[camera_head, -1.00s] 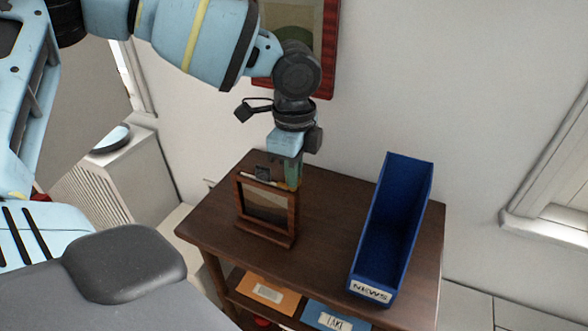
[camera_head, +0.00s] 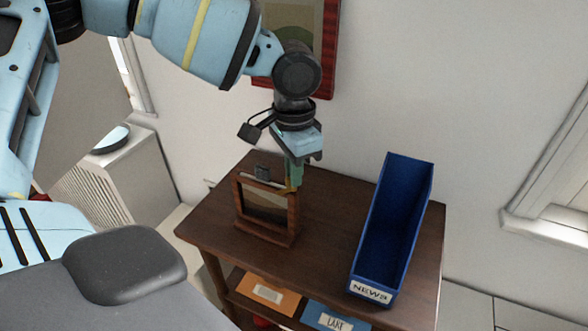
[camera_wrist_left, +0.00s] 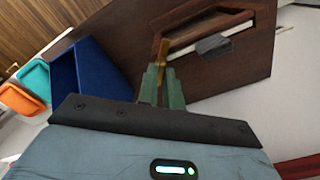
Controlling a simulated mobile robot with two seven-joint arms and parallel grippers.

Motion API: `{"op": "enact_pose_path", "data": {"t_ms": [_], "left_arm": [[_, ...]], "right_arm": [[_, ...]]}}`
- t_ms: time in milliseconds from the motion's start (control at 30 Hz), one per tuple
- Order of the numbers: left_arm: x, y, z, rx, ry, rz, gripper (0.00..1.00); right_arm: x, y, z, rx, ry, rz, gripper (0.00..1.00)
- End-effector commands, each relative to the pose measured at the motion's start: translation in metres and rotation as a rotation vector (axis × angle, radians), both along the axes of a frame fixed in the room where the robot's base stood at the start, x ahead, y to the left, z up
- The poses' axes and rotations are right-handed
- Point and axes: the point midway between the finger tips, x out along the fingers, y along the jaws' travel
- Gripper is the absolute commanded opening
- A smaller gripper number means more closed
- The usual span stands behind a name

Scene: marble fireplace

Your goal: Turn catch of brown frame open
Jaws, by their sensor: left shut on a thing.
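The brown frame (camera_head: 266,233) stands upright on the dark wooden table, and its top edge and back also show in the left wrist view (camera_wrist_left: 240,66). A small brass catch (camera_wrist_left: 163,48) sits at one upper corner of the frame. My left gripper (camera_head: 294,184) points down at that corner. In the wrist view its green fingers (camera_wrist_left: 161,80) are closed on the catch. A pale strip (camera_wrist_left: 235,30) and a small dark tab (camera_head: 262,172) show at the frame's top. My right gripper is out of view.
A blue bin (camera_head: 392,228) labelled NEWS stands right of the frame on the table (camera_head: 325,225), with clear tabletop between them. Orange (camera_head: 268,292) and blue LAKE (camera_head: 335,320) labelled items sit on a shelf below. A picture (camera_head: 325,50) hangs on the wall behind.

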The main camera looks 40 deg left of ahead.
Motion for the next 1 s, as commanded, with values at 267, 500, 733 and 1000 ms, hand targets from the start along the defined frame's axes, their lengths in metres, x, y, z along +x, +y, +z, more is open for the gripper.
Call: {"op": "enact_pose_path", "data": {"t_ms": [267, 500, 733, 1000], "left_arm": [[0.0007, 0.0001, 0.0007, 0.000, -0.002, 0.260, 0.00], [0.0005, 0.0005, 0.0005, 0.001, -0.001, 0.461, 0.00], [0.0003, 0.0007, 0.0006, 0.001, -0.001, 0.600, 0.00], [0.0004, 0.0008, 0.0008, -0.001, -0.002, 0.680, 0.00]], "right_arm": [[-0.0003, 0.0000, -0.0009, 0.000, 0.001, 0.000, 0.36], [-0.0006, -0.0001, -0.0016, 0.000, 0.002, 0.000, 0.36], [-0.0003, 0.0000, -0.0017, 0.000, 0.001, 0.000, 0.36], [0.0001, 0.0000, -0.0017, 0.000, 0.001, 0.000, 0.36]]}}
